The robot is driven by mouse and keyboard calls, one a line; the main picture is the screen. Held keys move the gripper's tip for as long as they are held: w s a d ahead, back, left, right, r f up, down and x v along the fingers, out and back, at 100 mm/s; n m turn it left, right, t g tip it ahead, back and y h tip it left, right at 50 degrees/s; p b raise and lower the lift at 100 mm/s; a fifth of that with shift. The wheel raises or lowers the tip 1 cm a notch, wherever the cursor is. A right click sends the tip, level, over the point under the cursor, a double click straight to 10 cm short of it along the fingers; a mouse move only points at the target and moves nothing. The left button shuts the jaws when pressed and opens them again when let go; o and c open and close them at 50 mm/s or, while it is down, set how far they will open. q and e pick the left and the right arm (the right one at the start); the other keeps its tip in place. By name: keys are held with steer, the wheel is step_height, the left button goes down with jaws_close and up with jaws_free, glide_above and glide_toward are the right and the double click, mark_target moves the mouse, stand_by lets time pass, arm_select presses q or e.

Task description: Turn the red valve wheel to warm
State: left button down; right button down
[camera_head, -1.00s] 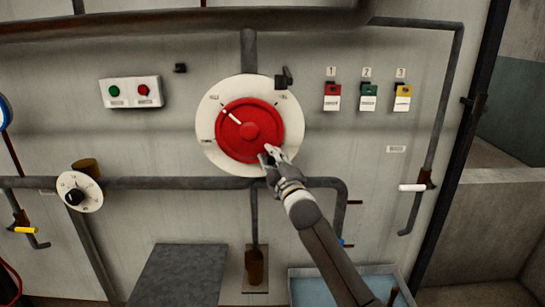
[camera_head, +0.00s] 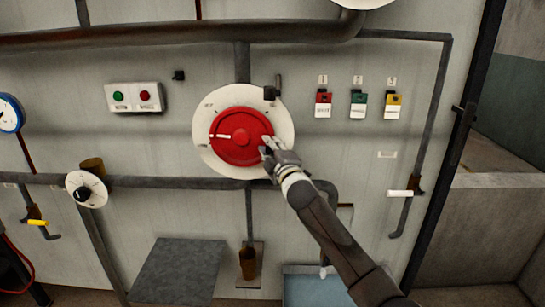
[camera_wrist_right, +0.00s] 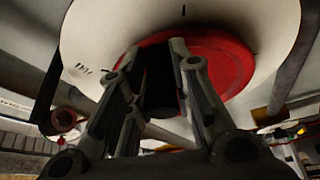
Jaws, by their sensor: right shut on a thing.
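The red valve wheel (camera_head: 240,136) sits on a round white dial plate (camera_head: 205,110) on the grey wall panel. Its white pointer line points left, slightly up. The dial's lettering is too small to read. My left gripper is not in view.
Pipes (camera_head: 140,181) run across the wall above and below the dial. A button box (camera_head: 133,97) and a small knob dial (camera_head: 86,190) are at left. A grey box (camera_head: 180,270) and a blue basin (camera_head: 310,290) stand below.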

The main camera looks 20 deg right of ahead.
mark_target(265, 129)
steer(key=shift+a+r, duration=0.1)
steer(key=shift+r, duration=0.8)
steer(key=shift+r+p, duration=0.3)
steer(key=shift+r, duration=0.25)
steer(key=shift+a+r+p, duration=0.1)
steer(key=shift+r+p, duration=0.25)
steer(key=shift+r, duration=0.05)
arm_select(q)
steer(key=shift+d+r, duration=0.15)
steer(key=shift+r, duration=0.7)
arm_select(e)
steer(key=shift+r, duration=0.1)
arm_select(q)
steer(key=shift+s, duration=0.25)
arm_select(e)
steer(key=shift+a, duration=0.1)
